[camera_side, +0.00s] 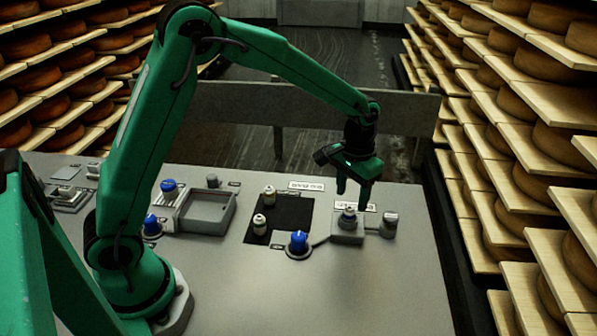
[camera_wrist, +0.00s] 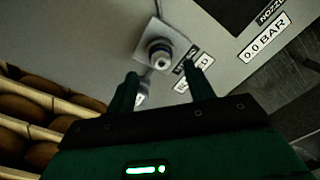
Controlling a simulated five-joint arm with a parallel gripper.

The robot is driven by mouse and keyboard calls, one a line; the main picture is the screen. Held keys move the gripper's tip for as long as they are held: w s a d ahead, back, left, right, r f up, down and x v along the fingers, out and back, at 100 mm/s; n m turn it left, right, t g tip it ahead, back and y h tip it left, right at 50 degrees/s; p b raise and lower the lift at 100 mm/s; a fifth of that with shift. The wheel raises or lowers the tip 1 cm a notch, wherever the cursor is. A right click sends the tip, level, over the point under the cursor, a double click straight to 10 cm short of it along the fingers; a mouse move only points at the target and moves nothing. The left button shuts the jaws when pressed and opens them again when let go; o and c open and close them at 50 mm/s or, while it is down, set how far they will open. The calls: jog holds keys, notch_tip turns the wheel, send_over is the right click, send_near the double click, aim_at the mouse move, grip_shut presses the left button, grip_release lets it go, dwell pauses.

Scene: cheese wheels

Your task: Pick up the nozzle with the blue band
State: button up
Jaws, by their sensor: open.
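A nozzle with what looks like a blue band (camera_side: 348,215) stands upright on a small grey block (camera_side: 347,234) at the right of the bench. In the wrist view the nozzle (camera_wrist: 160,53) shows end-on with a bluish ring, just beyond my fingertips. My gripper (camera_side: 352,194) is open and empty, pointing down just above this nozzle. In the wrist view the two fingers (camera_wrist: 163,84) are apart, with the nozzle ahead of the gap. Two other pale nozzles, one at the back (camera_side: 269,192) and one at the front (camera_side: 259,225), stand on a black mat (camera_side: 291,213); their bands are unclear.
A grey post (camera_side: 388,225) stands close to the right of the block. A blue knob (camera_side: 298,242) sits front-left of it. A grey open tray (camera_side: 207,212) and more blue knobs lie left. Cheese shelves (camera_side: 540,150) flank the bench. The front of the bench is clear.

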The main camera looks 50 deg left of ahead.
aim_at(350, 208)
jog(key=shift+f, duration=2)
jog(key=shift+c, duration=0.2)
jog(key=c, duration=1.1)
jog(key=shift+r, duration=0.15)
jog(key=shift+r, duration=0.85)
notch_tip(350, 208, up, 2)
jog(key=shift+r, duration=0.25)
jog(key=s+d+r, duration=0.6)
jog(key=s+d, duration=0.1)
jog(key=d, duration=0.2)
jog(key=shift+s+r, duration=0.2)
jog(key=shift+r, duration=0.1)
